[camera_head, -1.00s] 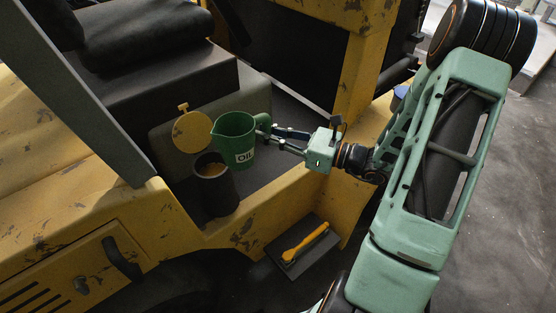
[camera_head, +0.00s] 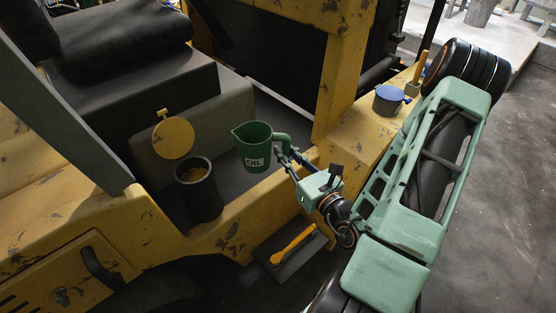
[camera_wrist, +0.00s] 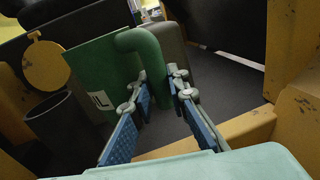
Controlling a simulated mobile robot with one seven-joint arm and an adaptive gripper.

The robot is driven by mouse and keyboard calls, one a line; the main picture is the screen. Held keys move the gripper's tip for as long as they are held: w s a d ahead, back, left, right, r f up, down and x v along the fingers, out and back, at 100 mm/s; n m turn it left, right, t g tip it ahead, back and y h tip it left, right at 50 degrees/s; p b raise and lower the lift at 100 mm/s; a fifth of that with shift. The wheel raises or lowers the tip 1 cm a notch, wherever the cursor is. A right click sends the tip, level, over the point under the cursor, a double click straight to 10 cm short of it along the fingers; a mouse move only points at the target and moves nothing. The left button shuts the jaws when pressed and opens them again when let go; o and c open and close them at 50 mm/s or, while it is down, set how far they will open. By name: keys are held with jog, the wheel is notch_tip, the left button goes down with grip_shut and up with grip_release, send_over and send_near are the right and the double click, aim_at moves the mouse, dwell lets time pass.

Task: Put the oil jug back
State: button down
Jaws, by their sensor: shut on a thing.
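The green oil jug (camera_head: 254,146), with a white OIL label, is upright in my gripper (camera_head: 284,152). My gripper is shut on the jug's handle at its right side. In the wrist view the jug (camera_wrist: 98,68) fills the upper left, and the blue-padded fingers (camera_wrist: 163,92) are on either side of the handle (camera_wrist: 150,50). The jug is to the right of the dark cylindrical container (camera_head: 204,200) and apart from it. I cannot tell whether its base touches the dark floor behind.
The container is open with brownish contents; a round yellow cap (camera_head: 173,138) stands behind it. A blue-lidded pot (camera_head: 388,99) sits on the yellow ledge at right. A yellow-handled tool (camera_head: 292,244) lies on the dark step (camera_head: 272,268) below. The yellow sill (camera_head: 240,228) runs in front.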

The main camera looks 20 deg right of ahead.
jog(key=shift+w+d+f+b, duration=0.25)
jog(key=shift+w+f+b, duration=0.35)
jog(key=shift+b, duration=0.9)
jog(key=shift+w+d+f+b, duration=0.3)
jog(key=shift+w+b, duration=0.45)
jog(key=shift+b, duration=0.7)
jog(key=w+d+f+b, duration=0.1)
jog(key=w+f, duration=0.1)
jog(key=w+d+f+b, duration=0.1)
jog(key=w+f, duration=0.1)
jog(key=w, duration=0.1)
jog(key=w+f, duration=0.2)
jog(key=w, duration=0.1)
jog(key=shift+w+d+f+b, duration=0.1)
jog(key=shift+d+f+b, duration=0.15)
jog(key=shift+d+b, duration=0.15)
jog(key=shift+w+f, duration=0.15)
jog(key=shift+f, duration=0.1)
jog(key=shift+w+d+f+b, duration=0.1)
jog(key=shift+f+b, duration=0.3)
jog(key=shift+f, duration=0.45)
jog(key=shift+w+d+f+b, duration=0.1)
jog(key=shift+f+b, duration=0.25)
jog(key=shift+f, duration=0.5)
jog(key=shift+a+f, duration=0.1)
jog(key=c, duration=2.3)
grip_release()
jog(key=shift+f, duration=0.15)
jog(key=o, duration=0.4)
